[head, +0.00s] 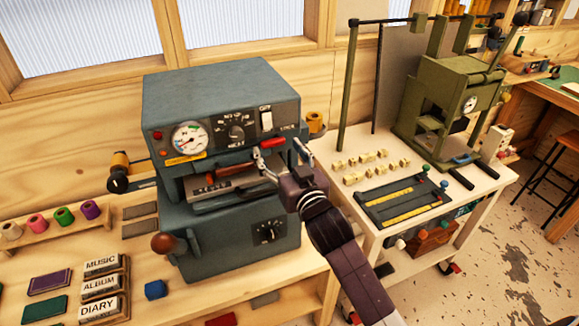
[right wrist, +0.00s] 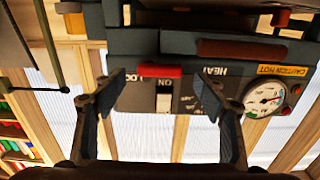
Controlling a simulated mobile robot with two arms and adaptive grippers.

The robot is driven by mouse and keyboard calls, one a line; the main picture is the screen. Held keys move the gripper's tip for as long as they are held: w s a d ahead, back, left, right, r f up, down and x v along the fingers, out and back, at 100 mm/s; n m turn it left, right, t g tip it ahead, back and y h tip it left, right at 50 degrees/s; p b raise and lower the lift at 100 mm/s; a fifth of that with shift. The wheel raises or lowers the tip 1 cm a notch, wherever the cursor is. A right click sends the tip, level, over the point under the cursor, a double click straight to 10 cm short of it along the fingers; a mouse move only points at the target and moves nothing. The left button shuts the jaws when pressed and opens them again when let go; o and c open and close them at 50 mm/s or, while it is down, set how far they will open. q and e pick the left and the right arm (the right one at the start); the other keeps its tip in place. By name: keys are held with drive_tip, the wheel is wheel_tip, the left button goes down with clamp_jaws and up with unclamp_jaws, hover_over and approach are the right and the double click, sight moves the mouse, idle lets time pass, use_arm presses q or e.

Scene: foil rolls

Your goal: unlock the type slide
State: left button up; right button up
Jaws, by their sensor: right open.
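The grey-blue foil machine (head: 220,95) stands on the bench. Its red lock lever (head: 272,142) is at the right of its front, by a partly hidden label. The type slide (head: 212,184) sits in the front opening, with a reddish-brown wooden handle (head: 233,172) above it. My right gripper (head: 281,154) is open in front of the lever, its fingers spread. My left gripper is not in view.
A white power switch (head: 266,121) and gauge (head: 189,139) are on the machine's panel. Coloured foil rolls (head: 63,216) and type blocks (head: 98,287) lie at left. A white cart (head: 345,160) at right carries letters, a dark tray and a green press (head: 450,95).

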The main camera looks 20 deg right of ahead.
drive_tip(key=s, duration=1)
drive_tip(key=shift+d, duration=0.2)
